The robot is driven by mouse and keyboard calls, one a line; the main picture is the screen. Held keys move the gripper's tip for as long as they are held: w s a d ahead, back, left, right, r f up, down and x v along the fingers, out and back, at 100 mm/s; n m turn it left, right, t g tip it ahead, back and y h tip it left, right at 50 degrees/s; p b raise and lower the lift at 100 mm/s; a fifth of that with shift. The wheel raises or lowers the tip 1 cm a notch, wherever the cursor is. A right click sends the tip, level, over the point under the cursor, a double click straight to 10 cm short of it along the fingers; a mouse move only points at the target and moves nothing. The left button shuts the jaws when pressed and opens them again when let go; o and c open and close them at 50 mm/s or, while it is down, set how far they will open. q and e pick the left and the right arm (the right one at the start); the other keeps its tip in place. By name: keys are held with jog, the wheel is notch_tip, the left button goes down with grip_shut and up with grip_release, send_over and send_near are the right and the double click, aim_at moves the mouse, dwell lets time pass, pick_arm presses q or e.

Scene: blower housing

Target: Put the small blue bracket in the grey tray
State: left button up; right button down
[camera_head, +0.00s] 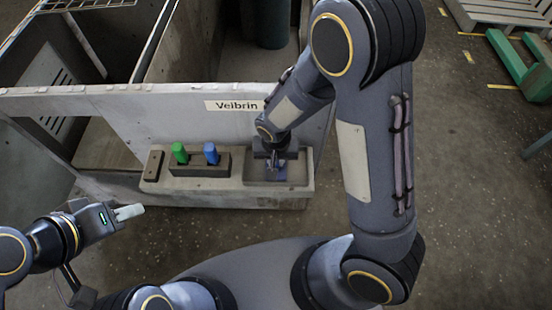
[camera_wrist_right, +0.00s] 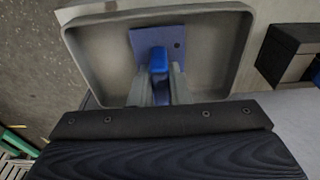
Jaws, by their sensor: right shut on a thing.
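The small blue bracket (camera_wrist_right: 174,43) shows in the right wrist view, with a flat plate and a raised blue part. It is over or inside the grey tray (camera_wrist_right: 243,52); I cannot tell whether it touches the tray floor. My right gripper (camera_wrist_right: 160,80) is shut on the bracket's raised part. In the head view my right gripper (camera_head: 276,160) points down into the grey tray (camera_head: 300,180), and the bracket (camera_head: 279,174) is mostly hidden beneath it. My left gripper (camera_head: 122,212) is at the lower left, away from the tray; its finger gap cannot be made out.
A dark block (camera_head: 200,164) on the ledge holds a green peg (camera_head: 180,153) and a blue peg (camera_head: 211,153). A small brown block (camera_head: 153,165) stands to their left. A grey wall (camera_head: 170,110) with a "Veibrin" label rises behind the ledge.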

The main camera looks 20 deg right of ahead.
jog(key=shift+f, duration=0.2)
jog(key=c, duration=1.4)
grip_release()
jog(key=shift+o, duration=0.2)
jog(key=shift+r, duration=0.15)
